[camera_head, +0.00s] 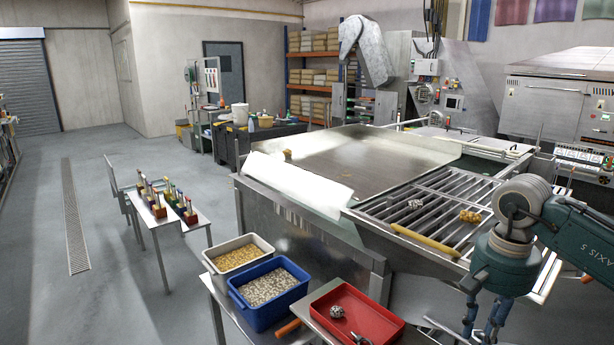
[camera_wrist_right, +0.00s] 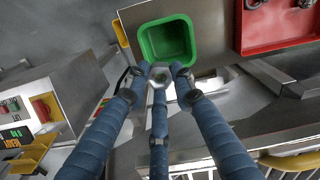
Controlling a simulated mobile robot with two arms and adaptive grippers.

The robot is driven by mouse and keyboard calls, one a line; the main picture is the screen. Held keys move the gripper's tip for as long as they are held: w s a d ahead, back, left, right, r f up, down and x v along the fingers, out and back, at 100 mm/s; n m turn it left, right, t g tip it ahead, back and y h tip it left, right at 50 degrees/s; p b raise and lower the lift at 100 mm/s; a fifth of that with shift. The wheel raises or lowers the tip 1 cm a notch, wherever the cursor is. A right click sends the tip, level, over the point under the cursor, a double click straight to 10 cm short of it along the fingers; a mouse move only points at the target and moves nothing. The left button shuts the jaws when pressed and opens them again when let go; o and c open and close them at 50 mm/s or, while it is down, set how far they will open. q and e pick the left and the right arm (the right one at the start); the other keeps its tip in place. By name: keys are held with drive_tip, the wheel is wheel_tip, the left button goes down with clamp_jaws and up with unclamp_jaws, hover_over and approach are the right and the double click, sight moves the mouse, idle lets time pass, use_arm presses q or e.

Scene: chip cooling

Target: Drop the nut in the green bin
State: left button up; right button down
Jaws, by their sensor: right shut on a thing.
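My right gripper (camera_wrist_right: 160,76) has its blue jointed fingers closed around a small silver nut (camera_wrist_right: 160,83), which shows partly between the fingertips in the right wrist view. The green bin (camera_wrist_right: 194,42) is just beyond the fingertips in that view. It looks empty, and the fingertips overlap its near edge in the picture. How high the nut is above the bin I cannot tell. In the head view my right gripper (camera_head: 485,325) hangs at the lower right, cut by the lower edge. The green bin is not visible there. My left gripper is in neither view.
A red tray (camera_head: 385,317) with metal parts lies right of a blue bin (camera_head: 255,316) of silver pieces; it also shows beside the green bin (camera_wrist_right: 282,46). A white bin (camera_head: 213,268) holds gold pieces. The slatted metal table (camera_head: 370,250) stands behind.

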drive_tip(key=shift+w+f, duration=0.15)
drive_tip(key=shift+w, duration=0.05)
drive_tip(key=shift+f+b, duration=0.3)
drive_tip(key=shift+b, duration=0.05)
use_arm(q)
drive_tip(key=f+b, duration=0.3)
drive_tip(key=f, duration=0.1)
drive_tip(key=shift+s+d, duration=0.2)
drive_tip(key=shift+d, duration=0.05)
use_arm(e)
wheel_tip(320, 180, down, 5)
drive_tip(key=shift+s+d, duration=0.1)
